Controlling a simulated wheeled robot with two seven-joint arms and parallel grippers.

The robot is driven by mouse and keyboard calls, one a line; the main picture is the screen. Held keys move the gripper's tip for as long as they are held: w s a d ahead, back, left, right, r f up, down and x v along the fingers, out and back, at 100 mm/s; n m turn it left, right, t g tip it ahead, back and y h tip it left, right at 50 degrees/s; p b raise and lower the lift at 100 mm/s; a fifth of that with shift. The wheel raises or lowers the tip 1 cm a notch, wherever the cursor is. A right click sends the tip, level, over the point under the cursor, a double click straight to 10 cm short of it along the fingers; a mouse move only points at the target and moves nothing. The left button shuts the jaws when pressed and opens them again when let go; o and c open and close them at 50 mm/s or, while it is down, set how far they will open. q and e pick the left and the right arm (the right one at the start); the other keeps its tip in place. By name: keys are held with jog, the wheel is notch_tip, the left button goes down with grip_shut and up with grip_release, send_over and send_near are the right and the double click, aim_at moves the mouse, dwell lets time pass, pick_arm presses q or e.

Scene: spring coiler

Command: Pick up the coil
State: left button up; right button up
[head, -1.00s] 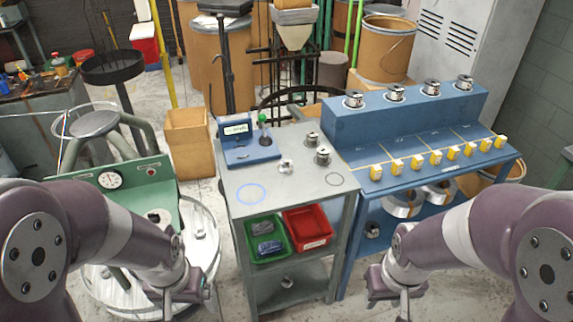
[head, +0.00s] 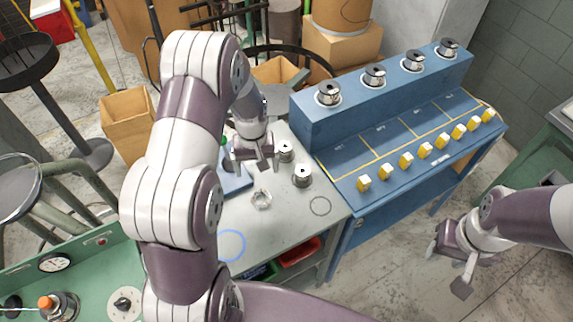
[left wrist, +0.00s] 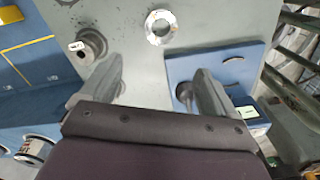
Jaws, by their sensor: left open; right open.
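A small silver ring-shaped coil (head: 261,199) lies on the grey table (head: 285,225). In the left wrist view the coil (left wrist: 160,27) shows at the top centre, beyond the fingertips. My left gripper (head: 254,163) is open and empty above the table, behind the coil in the head view. My right gripper (head: 447,269) is open and empty over the floor at the right, away from the table.
Two spools (head: 302,175) (head: 285,151) stand close to the coil. A blue device (head: 236,181) is partly hidden behind my left arm.

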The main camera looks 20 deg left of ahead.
aim_at(261, 197)
pick_arm(q)
jog(key=shift+n, duration=0.3)
jog(key=s+f, duration=0.1)
jog(key=s+d+f+p, duration=0.1)
jog(key=s+f, duration=0.1)
jog(key=f, duration=0.1)
jog(key=w+f+p, duration=0.1)
jog(key=f, duration=0.1)
jog(key=f+p, duration=0.1)
jog(key=f, duration=0.1)
jog(key=shift+w+f, duration=0.2)
jog(key=shift+w, duration=0.1)
jog(key=f, duration=0.1)
jog(key=f+p, duration=0.1)
jog(key=shift+s+f, duration=0.2)
jog(key=shift+f, duration=0.1)
jog(key=shift+s+f, duration=0.1)
jog(key=shift+f, duration=0.05)
jog(key=shift+c, duration=0.3)
jog(key=shift+w+f, duration=0.1)
jog(key=shift+w, duration=0.1)
jog(key=c, duration=1.2)
jog(key=shift+s, duration=0.1)
pick_arm(e)
jog(key=r, duration=0.1)
jog(key=s+r, duration=0.1)
jog(key=r, duration=0.1)
jog(key=s+d+r, duration=0.1)
jog(key=shift+s+r, duration=0.1)
jog(key=shift+r, duration=0.1)
